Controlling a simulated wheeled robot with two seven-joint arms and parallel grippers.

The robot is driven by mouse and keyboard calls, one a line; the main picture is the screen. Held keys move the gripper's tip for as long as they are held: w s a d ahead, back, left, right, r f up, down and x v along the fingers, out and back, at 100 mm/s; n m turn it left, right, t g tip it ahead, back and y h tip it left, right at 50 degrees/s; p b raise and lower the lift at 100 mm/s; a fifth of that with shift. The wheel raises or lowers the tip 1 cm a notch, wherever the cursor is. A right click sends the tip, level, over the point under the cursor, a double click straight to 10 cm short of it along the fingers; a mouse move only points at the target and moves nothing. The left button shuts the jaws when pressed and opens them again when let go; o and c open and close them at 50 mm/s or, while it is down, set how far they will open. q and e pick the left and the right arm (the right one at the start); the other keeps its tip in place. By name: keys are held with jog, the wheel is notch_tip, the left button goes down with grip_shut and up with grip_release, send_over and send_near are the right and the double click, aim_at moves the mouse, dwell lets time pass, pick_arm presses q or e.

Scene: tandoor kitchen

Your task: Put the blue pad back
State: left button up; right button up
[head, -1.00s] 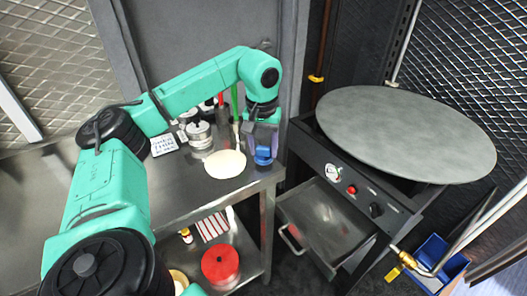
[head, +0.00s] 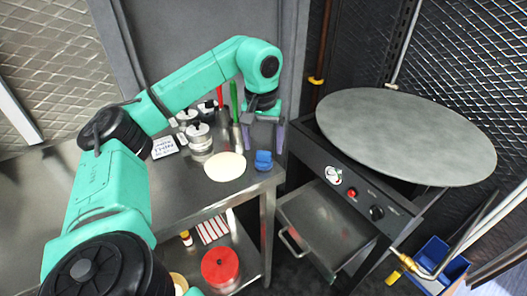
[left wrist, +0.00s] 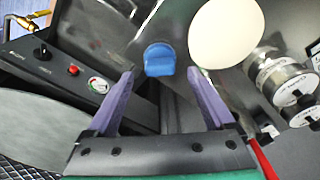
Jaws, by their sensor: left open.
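The blue pad (head: 263,160) rests on the steel table (head: 200,200) near its right edge, just right of the round flat dough (head: 225,166). My left gripper (head: 263,148) is open and empty, its fingers spread above and behind the pad. In the left wrist view the blue pad (left wrist: 159,59) lies beyond the fingertips, midway between the two purple fingers (left wrist: 160,78) and apart from both. My right gripper is not in view.
Metal canisters (head: 199,137) and upright red and green-handled tools (head: 234,100) stand behind the dough. A black stove with a large round griddle (head: 405,135) stands to the right. A red round container (head: 220,267) sits on the lower shelf.

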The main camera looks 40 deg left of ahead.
aim_at(262, 165)
pick_arm(q)
notch_tip(262, 165, up, 8)
jog(key=s+p, duration=0.1)
jog(key=p, duration=0.1)
jog(key=shift+d+r, duration=0.25)
jog(key=shift+f, duration=0.1)
